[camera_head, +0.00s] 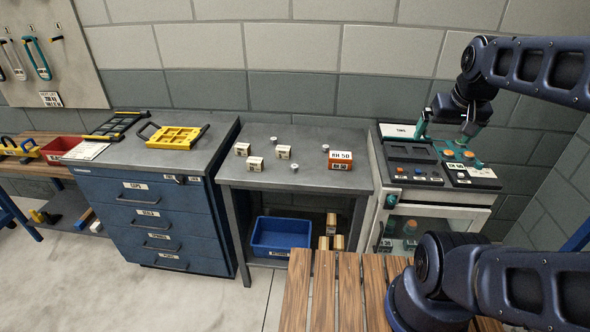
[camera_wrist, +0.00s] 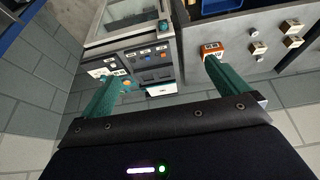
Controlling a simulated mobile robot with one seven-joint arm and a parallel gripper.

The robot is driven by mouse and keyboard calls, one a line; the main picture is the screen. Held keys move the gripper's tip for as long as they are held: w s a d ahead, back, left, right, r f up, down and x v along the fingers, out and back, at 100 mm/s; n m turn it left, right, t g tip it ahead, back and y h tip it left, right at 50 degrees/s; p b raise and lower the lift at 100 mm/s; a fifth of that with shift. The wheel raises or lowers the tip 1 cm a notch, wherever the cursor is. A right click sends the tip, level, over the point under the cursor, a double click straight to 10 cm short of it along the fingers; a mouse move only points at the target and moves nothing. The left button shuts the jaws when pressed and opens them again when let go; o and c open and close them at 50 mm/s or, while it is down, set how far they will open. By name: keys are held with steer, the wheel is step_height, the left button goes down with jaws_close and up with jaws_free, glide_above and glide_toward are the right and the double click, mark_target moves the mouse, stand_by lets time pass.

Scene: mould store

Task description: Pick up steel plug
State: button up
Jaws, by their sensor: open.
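Three small grey metal pieces that look like steel plugs stand on the grey table in the head view: one at the back (camera_head: 273,139), one near the front (camera_head: 294,166) and one beside the orange block (camera_head: 325,148). They are too small to tell apart in detail. My gripper (camera_head: 447,132) is open and empty, above the white cabinet (camera_head: 440,207) right of the table. In the wrist view its two green fingers (camera_wrist: 160,74) are spread wide with nothing between them. The table's small items show there at upper right, too small to identify surely.
Several beige blocks (camera_head: 255,163) and an orange block with a white label (camera_head: 341,161) share the table (camera_head: 310,183). A blue bin (camera_head: 283,236) stands on its lower shelf. Left is a blue drawer cabinet (camera_head: 150,217) bearing a yellow tray (camera_head: 173,137). A slatted wooden surface (camera_head: 335,290) is in front.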

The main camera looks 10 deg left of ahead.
steer(key=c, duration=1)
steer(key=shift+o, duration=0.2)
steer(key=w+a+n+g, duration=0.1)
steer(key=w+a+n, duration=0.45)
steer(key=w, duration=0.45)
steer(key=n+g, duration=0.4)
steer(key=n, duration=0.9)
glide_above(295, 166)
step_height(295, 166, down, 22)
steer(key=shift+a+f, duration=0.1)
steer(key=shift+f, duration=5)
